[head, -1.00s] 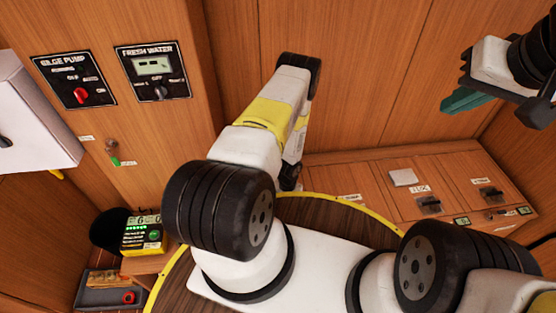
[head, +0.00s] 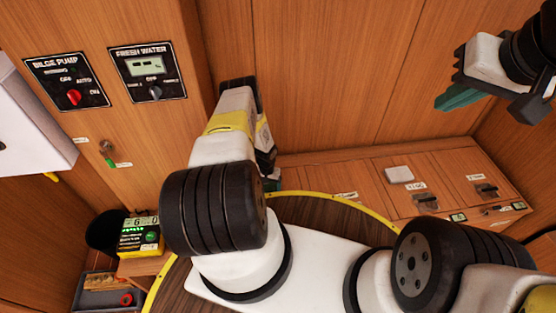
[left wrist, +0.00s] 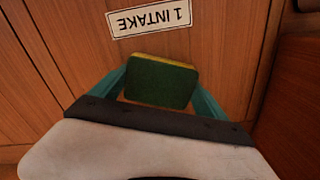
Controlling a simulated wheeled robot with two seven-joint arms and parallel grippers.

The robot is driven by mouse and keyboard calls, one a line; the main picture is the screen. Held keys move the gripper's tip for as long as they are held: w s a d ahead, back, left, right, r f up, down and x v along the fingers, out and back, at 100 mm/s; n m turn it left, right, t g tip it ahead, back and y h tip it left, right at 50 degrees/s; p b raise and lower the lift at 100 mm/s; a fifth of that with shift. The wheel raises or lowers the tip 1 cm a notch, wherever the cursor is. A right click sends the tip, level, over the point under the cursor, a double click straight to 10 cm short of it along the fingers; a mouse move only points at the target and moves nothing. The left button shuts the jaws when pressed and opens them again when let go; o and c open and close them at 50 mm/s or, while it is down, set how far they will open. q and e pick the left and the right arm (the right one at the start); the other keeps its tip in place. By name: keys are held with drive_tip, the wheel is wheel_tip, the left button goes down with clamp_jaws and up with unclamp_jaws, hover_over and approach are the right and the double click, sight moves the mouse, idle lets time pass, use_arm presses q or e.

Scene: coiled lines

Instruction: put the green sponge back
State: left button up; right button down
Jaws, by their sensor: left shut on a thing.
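The green sponge (left wrist: 160,84), dark green with a thin yellow edge, sits between the teal fingers of my left gripper in the left wrist view. My left gripper (left wrist: 161,88) is shut on it, in front of a wooden surface with an upside-down "1 INTAKE" label (left wrist: 149,18). In the head view my left gripper (head: 271,184) is low beyond my forearm, mostly hidden, and the sponge cannot be made out there. My right gripper (head: 484,106) is at the upper right, its fingers apart and empty, away from the sponge.
A round table (head: 310,204) with a yellow rim is below my arms. A wooden bench (head: 440,165) with latches and labels runs along the back right. Bilge pump (head: 66,82) and fresh water (head: 148,73) panels are on the left wall. A grey tray (head: 110,299) sits lower left.

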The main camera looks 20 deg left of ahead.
use_arm(q)
drive_tip(key=shift+f, duration=0.15)
drive_tip(key=o, duration=1)
drive_tip(key=shift+o, duration=0.2)
